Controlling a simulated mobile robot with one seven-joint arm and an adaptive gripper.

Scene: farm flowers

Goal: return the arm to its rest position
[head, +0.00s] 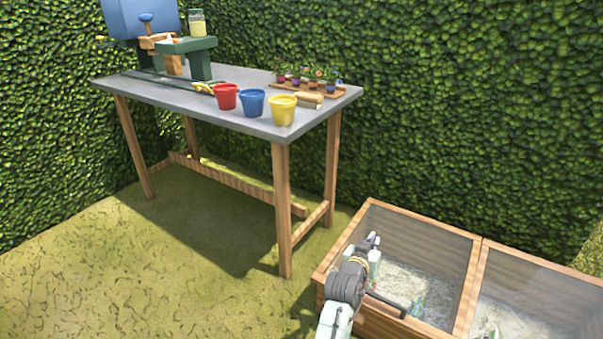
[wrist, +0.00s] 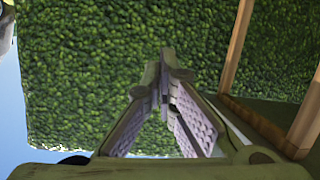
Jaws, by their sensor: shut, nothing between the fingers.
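My gripper (head: 372,243) is at the lower right in the head view, in front of the wooden cold frame's near left part. In the wrist view its two fingers (wrist: 165,72) come together at the tips, shut and empty. My arm rises from the bottom edge of the head view. Its lower part is out of view.
The cold frame (head: 455,237) has glazed panes and small plants inside. The grey-topped table (head: 190,97) stands back left with red (head: 226,96), blue (head: 252,102) and yellow (head: 283,110) pots. Tall hedges close the back. Grass (head: 120,270) at the left front is clear.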

